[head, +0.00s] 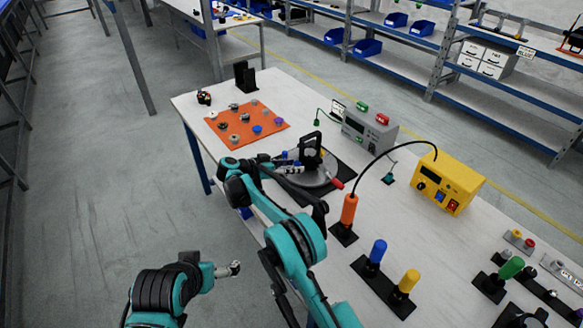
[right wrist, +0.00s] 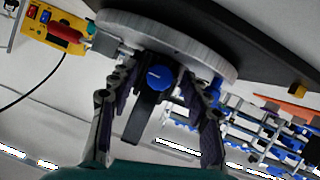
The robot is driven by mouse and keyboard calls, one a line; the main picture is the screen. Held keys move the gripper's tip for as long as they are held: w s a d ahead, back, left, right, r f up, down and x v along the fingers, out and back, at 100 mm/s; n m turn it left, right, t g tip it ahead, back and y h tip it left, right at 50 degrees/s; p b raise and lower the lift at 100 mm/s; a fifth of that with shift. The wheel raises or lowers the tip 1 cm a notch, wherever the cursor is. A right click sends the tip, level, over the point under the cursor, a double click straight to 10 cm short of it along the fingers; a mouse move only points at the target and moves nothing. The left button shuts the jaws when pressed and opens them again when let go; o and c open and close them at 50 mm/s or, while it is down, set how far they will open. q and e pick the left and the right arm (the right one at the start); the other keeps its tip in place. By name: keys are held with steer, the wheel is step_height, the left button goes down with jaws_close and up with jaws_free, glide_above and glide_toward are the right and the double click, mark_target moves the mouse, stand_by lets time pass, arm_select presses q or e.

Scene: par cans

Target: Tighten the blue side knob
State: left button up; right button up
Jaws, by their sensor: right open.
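The blue side knob (right wrist: 160,77) shows in the right wrist view, on a dark bracket below a grey round plate (right wrist: 180,38). My right gripper (right wrist: 158,92) is open, its two fingers on either side of the knob with gaps visible. In the head view my right gripper (head: 288,167) is at the left side of the fixture, which has a black upright part (head: 311,147) above the round plate (head: 318,179). The knob is hard to pick out there. My left gripper (head: 232,269) is low at the left, away from the table; its jaws are too small to read.
An orange mat (head: 213,124) with several knobs lies at the table's far left. A grey box (head: 369,130) and a yellow power box (head: 447,182) stand right of the fixture. Orange, blue and yellow handled tools (head: 348,213) stand nearer. A red-tipped lever (head: 337,183) sticks out beside the plate.

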jaws_close()
steer(key=shift+s+r+m+t+y, duration=0.1)
steer(key=shift+m+t+y, duration=0.35)
steer(key=shift+m, duration=0.45)
steer(key=shift+d+m+t+y, duration=0.1)
steer(key=shift+m+t+y, duration=0.35)
steer(key=shift+m+t, duration=0.7)
steer(key=shift+m, duration=0.35)
jaws_free()
